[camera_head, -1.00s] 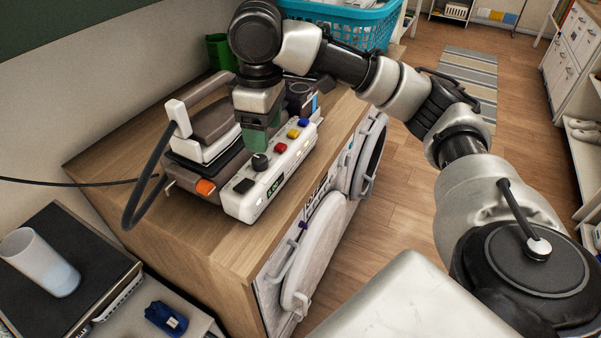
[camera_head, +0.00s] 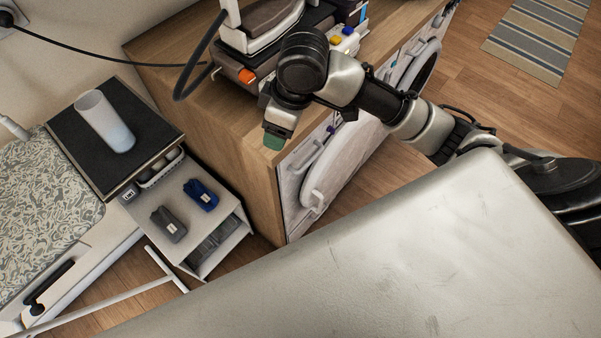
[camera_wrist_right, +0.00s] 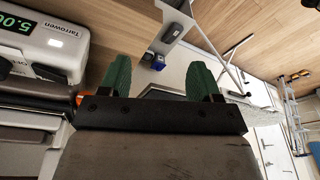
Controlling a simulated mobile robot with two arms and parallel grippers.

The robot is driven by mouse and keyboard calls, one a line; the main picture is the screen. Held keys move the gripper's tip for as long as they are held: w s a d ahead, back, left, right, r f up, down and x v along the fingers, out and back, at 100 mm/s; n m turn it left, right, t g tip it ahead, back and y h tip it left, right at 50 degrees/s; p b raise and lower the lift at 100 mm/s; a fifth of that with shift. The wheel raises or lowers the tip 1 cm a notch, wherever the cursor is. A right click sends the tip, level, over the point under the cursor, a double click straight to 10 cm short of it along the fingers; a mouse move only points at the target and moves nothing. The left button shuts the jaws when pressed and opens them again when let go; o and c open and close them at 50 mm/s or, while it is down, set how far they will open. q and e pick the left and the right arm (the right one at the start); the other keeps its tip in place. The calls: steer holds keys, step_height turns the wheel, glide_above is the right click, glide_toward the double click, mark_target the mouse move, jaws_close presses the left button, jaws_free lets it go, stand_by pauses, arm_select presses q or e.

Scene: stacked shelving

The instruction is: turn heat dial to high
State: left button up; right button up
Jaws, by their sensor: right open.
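A white control box (camera_head: 345,44) with coloured buttons lies on the wooden cabinet top, mostly hidden behind my right arm in the head view. Its black dial is hidden there. In the right wrist view part of the box (camera_wrist_right: 62,62) shows at the top left, with a green display reading "5.00"; I cannot make out the dial clearly. My right gripper (camera_head: 276,138) has green fingers and hangs near the cabinet's front edge, apart from the box. In the right wrist view the gripper (camera_wrist_right: 160,82) is open and empty. My left gripper is not in view.
An appliance with an orange knob (camera_head: 247,76) stands beside the box, with a black cable running left. Round white doors (camera_head: 345,165) face the cabinet front.

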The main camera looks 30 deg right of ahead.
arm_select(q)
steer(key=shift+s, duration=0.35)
arm_select(e)
steer(key=s+f+m+t, duration=0.2)
steer(key=s+f+m, duration=0.2)
steer(key=s+f, duration=0.4)
step_height(320, 180, down, 4)
steer(key=shift+a+r+y, duration=0.15)
steer(key=shift+a+y, duration=0.15)
